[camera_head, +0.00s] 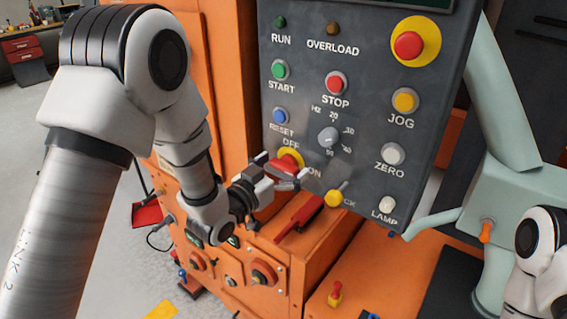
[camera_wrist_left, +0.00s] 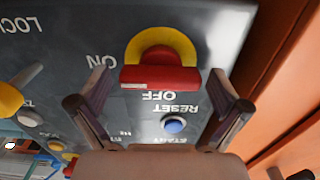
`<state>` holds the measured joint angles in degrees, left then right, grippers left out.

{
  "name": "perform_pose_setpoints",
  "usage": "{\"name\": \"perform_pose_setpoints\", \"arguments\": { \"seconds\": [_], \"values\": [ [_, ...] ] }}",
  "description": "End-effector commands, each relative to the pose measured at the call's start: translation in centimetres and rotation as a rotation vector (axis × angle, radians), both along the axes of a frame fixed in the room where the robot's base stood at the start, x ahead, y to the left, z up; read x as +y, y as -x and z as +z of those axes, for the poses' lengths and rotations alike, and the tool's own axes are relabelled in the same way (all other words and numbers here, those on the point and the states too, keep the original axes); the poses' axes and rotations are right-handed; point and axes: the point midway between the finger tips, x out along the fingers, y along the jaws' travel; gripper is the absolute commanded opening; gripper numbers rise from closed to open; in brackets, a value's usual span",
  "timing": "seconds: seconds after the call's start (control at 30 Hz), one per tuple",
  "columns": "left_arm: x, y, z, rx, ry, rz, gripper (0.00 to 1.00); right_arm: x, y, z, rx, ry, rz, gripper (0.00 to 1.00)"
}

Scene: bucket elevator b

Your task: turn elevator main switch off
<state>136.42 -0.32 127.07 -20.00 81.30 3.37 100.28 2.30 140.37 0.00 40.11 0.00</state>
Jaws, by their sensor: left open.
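The main switch (camera_head: 291,157) is a red handle on a yellow disc, low on the grey control panel, with OFF above it and ON to its right. In the left wrist view the picture is turned over, and the switch's red bar (camera_wrist_left: 161,78) lies roughly level, in line with the ON side. My left gripper (camera_head: 277,172) is at the switch and partly hides it. Its fingers are open, one on each side of the red bar in the left wrist view (camera_wrist_left: 157,88), with gaps visible on both sides. My right gripper is not in view.
The panel (camera_head: 360,100) holds several nearby controls: the blue RESET button (camera_head: 280,116), a grey knob (camera_head: 328,137) and a yellow LOCK knob (camera_head: 334,198). A red lever (camera_head: 299,218) lies below on the orange machine. A pale green machine (camera_head: 510,180) stands at the right.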

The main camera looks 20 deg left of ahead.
Motion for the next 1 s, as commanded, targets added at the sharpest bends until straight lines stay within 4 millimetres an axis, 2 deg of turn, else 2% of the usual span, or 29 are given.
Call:
{"name": "perform_pose_setpoints", "arguments": {
  "seconds": [0.2,0.37,0.77,1.0],
  "values": [
    [-0.04,-0.11,-0.06,0.0,0.001,0.0,1.0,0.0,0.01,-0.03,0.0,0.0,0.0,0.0],
    [-0.04,-0.1,-0.06,0.0,0.001,0.0,0.43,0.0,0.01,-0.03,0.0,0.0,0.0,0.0],
    [-0.02,-0.1,-0.04,0.009,0.025,0.0,0.42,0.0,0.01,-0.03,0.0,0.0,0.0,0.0],
    [0.02,-0.14,-0.02,0.045,0.127,0.0,0.42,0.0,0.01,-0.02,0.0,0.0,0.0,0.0]
  ]
}}
